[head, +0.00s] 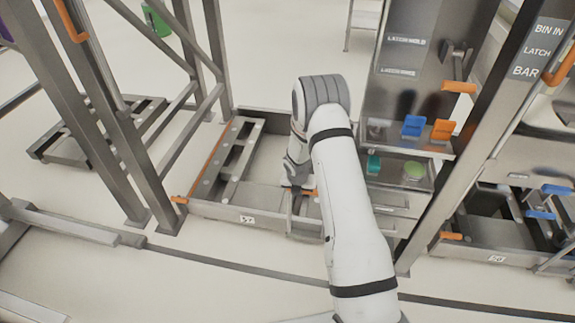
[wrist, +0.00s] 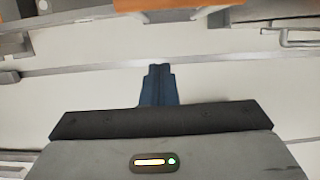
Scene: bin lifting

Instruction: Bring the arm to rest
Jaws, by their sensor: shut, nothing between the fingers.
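My white arm (head: 345,190) reaches up from the bottom of the head view and bends at a grey joint. My gripper (wrist: 158,72) shows in the wrist view as two dark blue fingers pressed together. The gripper is shut and holds nothing. In the head view the wrist end hangs in front of a low metal frame (head: 240,212), and the fingers are partly hidden by the arm. I cannot tell the exact gap between gripper and frame.
A steel cabinet (head: 405,90) with blue and orange latches stands right of the arm. A post labelled BIN IN, LATCH, BAR (head: 538,52) is at the far right. Metal uprights (head: 90,110) stand at left. Pale floor (head: 200,280) is open in front.

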